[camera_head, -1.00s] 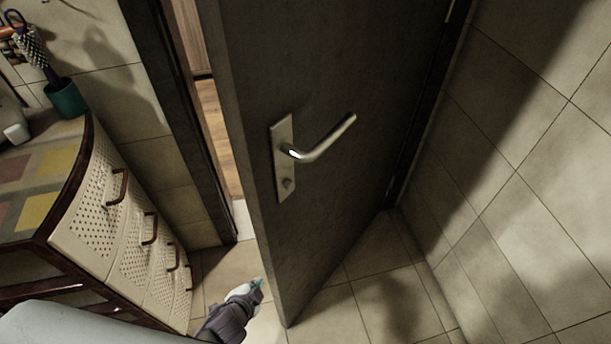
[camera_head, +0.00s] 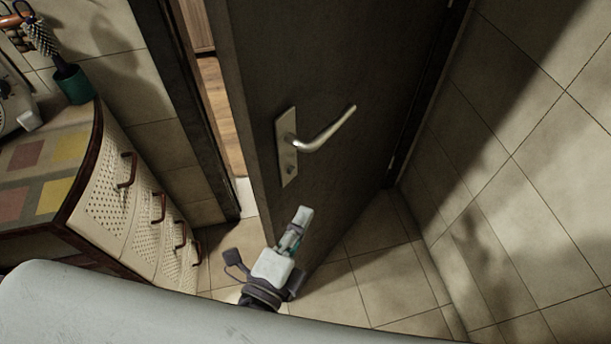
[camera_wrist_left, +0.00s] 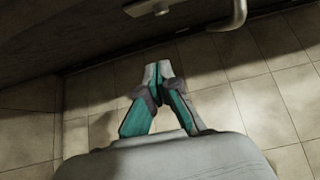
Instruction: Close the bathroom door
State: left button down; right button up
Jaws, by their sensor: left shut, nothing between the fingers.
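The dark bathroom door (camera_head: 350,80) stands partly open, with a gap on its left side between its edge and the dark frame. A metal lever handle (camera_head: 325,133) on a plate is on its face. My left gripper (camera_head: 303,215) is shut and empty, in front of the lower part of the door and below the handle. In the left wrist view its fingers (camera_wrist_left: 157,72) meet at the tips, and the door (camera_wrist_left: 60,35) and handle (camera_wrist_left: 238,15) show above them. I cannot tell whether the gripper touches the door. My right gripper is not in view.
A drawer cabinet (camera_head: 137,205) with several drawers stands at the left. A green cup with a brush (camera_head: 73,85) is on it. A tiled wall (camera_head: 530,150) is at the right. Tiled floor (camera_head: 375,275) is clear in front of the door.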

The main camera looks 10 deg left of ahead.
aim_at(307, 168)
pick_arm(q)
jog(key=w+p, duration=0.2)
jog(key=w, duration=0.1)
jog(key=w+p, duration=0.1)
jog(key=w, duration=0.3)
jog(key=w+a+p, duration=0.1)
jog(key=w+p, duration=0.1)
jog(key=w, duration=0.2)
jog(key=shift+w+p, duration=0.15)
jog(key=shift+p, duration=0.15)
jog(key=shift+f, duration=0.1)
